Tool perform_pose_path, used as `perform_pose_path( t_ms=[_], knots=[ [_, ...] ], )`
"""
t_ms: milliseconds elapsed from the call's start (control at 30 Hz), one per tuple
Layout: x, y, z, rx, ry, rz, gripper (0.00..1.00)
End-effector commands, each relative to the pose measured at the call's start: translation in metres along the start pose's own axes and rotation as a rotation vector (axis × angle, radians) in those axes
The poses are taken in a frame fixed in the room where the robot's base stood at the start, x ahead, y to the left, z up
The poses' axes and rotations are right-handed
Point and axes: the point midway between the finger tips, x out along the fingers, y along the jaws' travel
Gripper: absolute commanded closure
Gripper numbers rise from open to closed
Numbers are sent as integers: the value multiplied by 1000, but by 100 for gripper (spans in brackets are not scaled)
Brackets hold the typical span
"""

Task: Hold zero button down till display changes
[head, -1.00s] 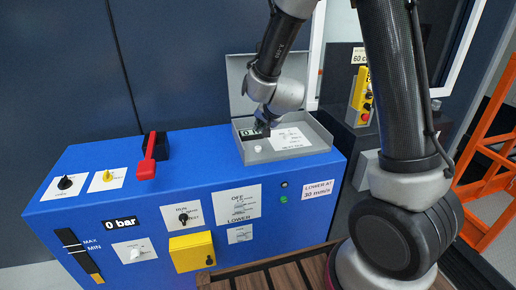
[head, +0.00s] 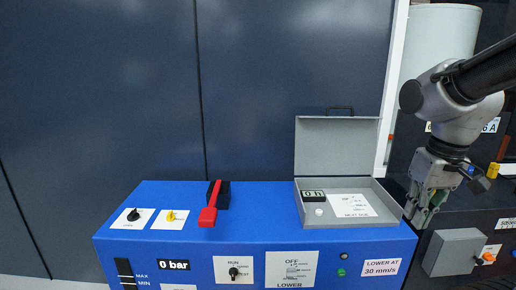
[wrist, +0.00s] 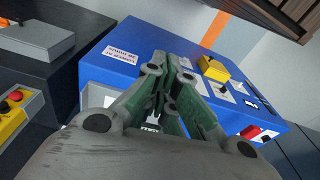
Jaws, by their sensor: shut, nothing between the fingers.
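The open grey box (head: 384,201) sits on top of the blue cabinet, with its lid raised at the back. In it are a small display (head: 313,195) reading "0 h", a round white button (head: 319,211) and a white printed card (head: 352,205). I cannot read a label on the button. My gripper (head: 416,215) hangs to the right of the box, apart from the button and display. In the wrist view my gripper's green-grey fingers (wrist: 172,68) are together and empty, in front of the blue cabinet (wrist: 100,60).
A red lever (head: 211,205), a black knob (head: 133,214) and a yellow knob (head: 171,215) are on the cabinet top at the left. A "0 bar" display (head: 173,265) is on its front.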

Motion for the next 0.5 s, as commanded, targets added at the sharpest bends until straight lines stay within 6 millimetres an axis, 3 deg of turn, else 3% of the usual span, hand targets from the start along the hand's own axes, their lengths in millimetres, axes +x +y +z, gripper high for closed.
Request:
perform_pose_path(
  t_ms=[100,200,333,500],
  knots=[
    [-29,16,22,27,102,34,100],
    [-46,23,29,54,188,45,100],
    [-59,27,33,79,252,51,100],
    [-61,29,34,93,261,54,100]
  ],
)
